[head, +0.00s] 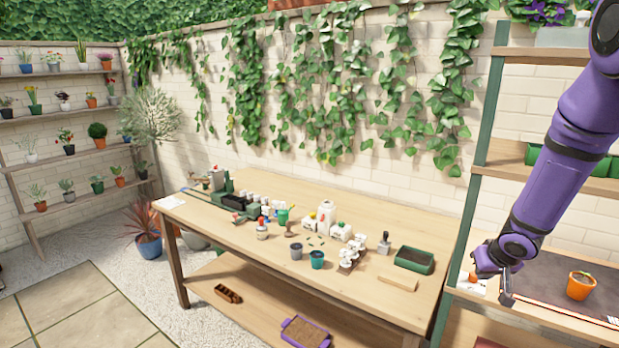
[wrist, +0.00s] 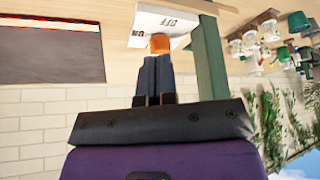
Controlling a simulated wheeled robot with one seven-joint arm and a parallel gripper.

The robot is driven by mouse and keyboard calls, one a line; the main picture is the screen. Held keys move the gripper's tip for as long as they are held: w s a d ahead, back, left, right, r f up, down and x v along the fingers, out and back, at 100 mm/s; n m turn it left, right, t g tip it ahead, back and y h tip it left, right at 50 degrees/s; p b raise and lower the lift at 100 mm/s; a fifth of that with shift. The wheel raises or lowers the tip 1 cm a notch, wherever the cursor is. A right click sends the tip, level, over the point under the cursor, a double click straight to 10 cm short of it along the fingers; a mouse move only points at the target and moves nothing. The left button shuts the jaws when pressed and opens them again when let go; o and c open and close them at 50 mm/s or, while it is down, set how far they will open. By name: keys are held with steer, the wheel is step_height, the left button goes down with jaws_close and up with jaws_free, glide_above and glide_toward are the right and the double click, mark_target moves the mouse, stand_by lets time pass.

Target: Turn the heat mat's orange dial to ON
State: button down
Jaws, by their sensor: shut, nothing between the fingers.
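The heat mat's orange dial (wrist: 160,43) shows in the wrist view on a white control box (wrist: 150,20) with OFF and ON lettering. My gripper (wrist: 157,58) is shut, with its dark fingertips right at the dial. I cannot tell whether they touch it. The fingers hide part of the dial, and its setting cannot be read. The dark heat mat (wrist: 50,52) lies beside the box. In the head view the mat (head: 540,272) is on the right-hand shelf bench, and the white box (head: 468,284) is at its left end, partly behind my arm.
An orange pot (head: 581,286) with a seedling stands on the mat. A green post (head: 480,150) of the shelf unit rises close to the box. To the left, a wooden table (head: 345,215) holds cups, bottles and a green tray (head: 414,260).

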steer(key=shift+f, duration=1.45)
steer(key=shift+w+d, duration=0.1)
steer(key=shift+d, duration=0.1)
stand_by(0.7)
steer(key=shift+s, duration=0.3)
steer(key=shift+s, duration=0.1)
steer(key=shift+r, duration=3.05)
